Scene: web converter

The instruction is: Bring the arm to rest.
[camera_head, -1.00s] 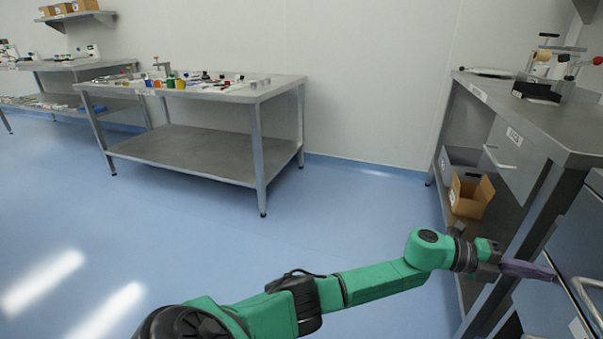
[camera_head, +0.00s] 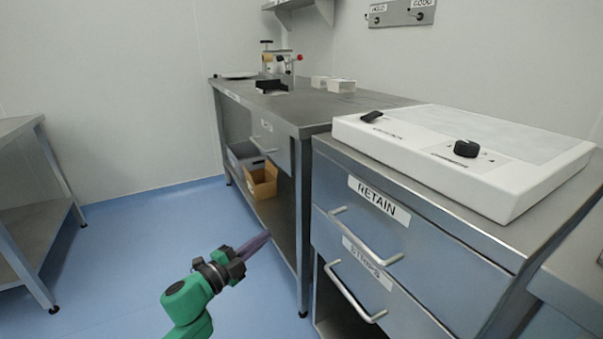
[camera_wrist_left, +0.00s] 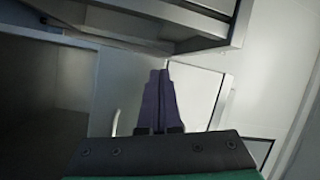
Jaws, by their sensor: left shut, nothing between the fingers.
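My left gripper (camera_head: 258,241) shows at the lower middle of the head view, at the end of my green arm. Its purple fingers are together and hold nothing. It is over the blue floor in front of the workbench's lower shelf, apart from the drawers. In the left wrist view the shut fingers (camera_wrist_left: 160,98) point at pale panels and a dark metal edge. My right gripper is not in view.
A steel cabinet with a RETAIN drawer (camera_head: 375,228) and bar handles stands at right, a white light box (camera_head: 470,150) on top. A workbench (camera_head: 310,110) adjoins it, with a cardboard box (camera_head: 262,182) on its lower shelf. Blue floor (camera_head: 130,260) is clear at left.

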